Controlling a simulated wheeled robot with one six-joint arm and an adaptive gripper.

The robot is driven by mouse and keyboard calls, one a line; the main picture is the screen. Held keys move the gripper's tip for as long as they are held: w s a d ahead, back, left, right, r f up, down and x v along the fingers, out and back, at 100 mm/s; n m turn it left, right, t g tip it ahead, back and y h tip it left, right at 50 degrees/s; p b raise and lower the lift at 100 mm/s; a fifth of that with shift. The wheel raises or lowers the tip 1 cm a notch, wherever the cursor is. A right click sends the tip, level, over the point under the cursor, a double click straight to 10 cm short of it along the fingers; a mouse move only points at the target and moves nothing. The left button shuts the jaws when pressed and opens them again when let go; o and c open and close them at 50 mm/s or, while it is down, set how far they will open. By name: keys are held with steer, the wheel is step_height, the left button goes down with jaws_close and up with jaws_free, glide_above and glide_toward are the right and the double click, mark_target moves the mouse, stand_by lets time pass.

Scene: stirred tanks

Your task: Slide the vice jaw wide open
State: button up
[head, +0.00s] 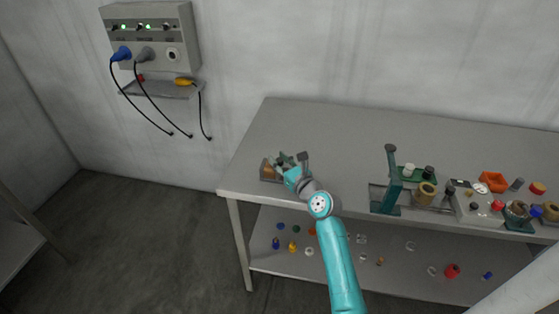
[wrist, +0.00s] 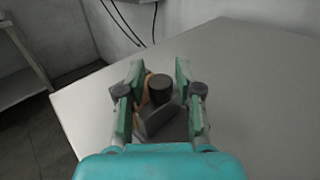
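The vice (head: 267,172) stands near the left end of the grey workbench, partly hidden by my arm in the head view. In the wrist view its grey jaw (wrist: 155,119) carries a dark round knob (wrist: 160,88), with an orange-brown piece (wrist: 146,87) on the left behind it. My gripper (head: 287,162) is over the vice. In the wrist view my gripper (wrist: 160,75) is open, with one green finger on each side of the knob and a visible gap on both sides. How far apart the jaws stand is hard to tell.
The workbench (head: 345,125) is clear behind the vice. A green press-like stand (head: 388,185) and several small parts stand to the right. A lower shelf (head: 345,268) holds loose pieces. A wall panel (head: 150,35) with hanging cables is at the upper left.

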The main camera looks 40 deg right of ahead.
jaws_close()
steer(key=shift+s+d, duration=0.4)
steer(key=shift+s, duration=0.05)
steer(key=o, duration=0.5)
jaws_free()
steer(key=shift+s, duration=0.1)
steer(key=shift+s, duration=0.1)
steer(key=s, duration=0.4)
steer(key=s+a, duration=0.1)
steer(key=s, duration=0.6)
steer(key=shift+s+a, duration=0.25)
steer(key=shift+s, duration=0.1)
